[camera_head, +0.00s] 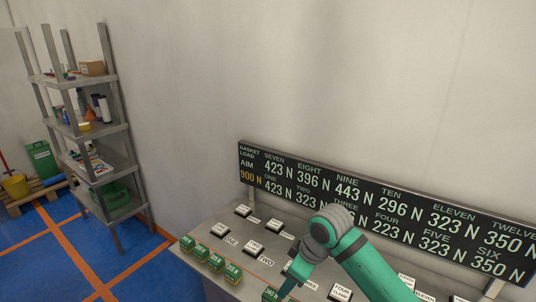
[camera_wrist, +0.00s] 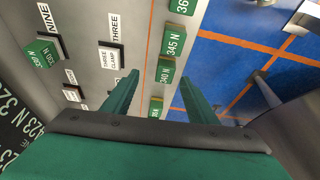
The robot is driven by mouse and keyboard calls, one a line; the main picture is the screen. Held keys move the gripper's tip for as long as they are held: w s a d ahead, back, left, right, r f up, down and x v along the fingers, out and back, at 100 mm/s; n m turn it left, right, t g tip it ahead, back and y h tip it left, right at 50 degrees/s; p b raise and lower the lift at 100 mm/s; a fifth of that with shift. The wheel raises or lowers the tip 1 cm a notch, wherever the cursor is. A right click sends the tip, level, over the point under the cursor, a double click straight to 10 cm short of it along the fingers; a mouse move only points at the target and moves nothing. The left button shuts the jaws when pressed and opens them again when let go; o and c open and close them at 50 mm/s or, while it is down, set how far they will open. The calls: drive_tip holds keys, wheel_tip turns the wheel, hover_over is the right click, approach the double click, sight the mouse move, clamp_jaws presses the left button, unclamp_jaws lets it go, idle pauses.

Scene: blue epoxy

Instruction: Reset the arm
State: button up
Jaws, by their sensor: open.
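My arm (camera_head: 366,262) reaches in from the lower right in the head view, over the grey table. My gripper (camera_wrist: 158,80) shows in the wrist view with its two green fingers spread wide. Nothing is held between them. A green block (camera_wrist: 165,71) marked 340 N appears in the gap between the fingers, on the surface beyond them; I cannot tell how far below it is. In the head view the fingers are mostly hidden or cut off by the bottom edge.
Labelled pads (camera_head: 254,248) and a front row of green blocks (camera_head: 216,262) cover the table (camera_head: 208,225). A dark number board (camera_head: 380,215) stands behind. A shelf rack (camera_head: 100,130) stands left. Blue floor (camera_head: 60,232) is open beside it.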

drive_tip(key=w+a+r+m+t+y, duration=0.1)
drive_tip(key=w+a+m+t+y, duration=0.2)
drive_tip(key=a, duration=0.9)
drive_tip(key=a+m+t+y, duration=0.2)
drive_tip(key=a+t+y, duration=0.35)
drive_tip(key=a, duration=0.65)
drive_tip(key=s+d+f+m+t+h, duration=0.3)
drive_tip(key=s+d+f+m+h, duration=0.15)
drive_tip(key=s+f, duration=0.5)
drive_tip(key=s+d+f+m+t+h, duration=0.2)
drive_tip(key=s+d+f+m+h, duration=0.3)
drive_tip(key=s, duration=0.7)
drive_tip(key=s+d+n+h, duration=0.1)
drive_tip(key=s+d, duration=0.3)
drive_tip(key=s, duration=0.6)
drive_tip(key=s+d+n+h, duration=0.1)
drive_tip(key=s+d, duration=0.3)
drive_tip(key=s, duration=0.7)
drive_tip(key=shift+s+r+n, duration=0.2)
drive_tip(key=shift+r+n, duration=0.05)
drive_tip(key=shift+n, duration=0.2)
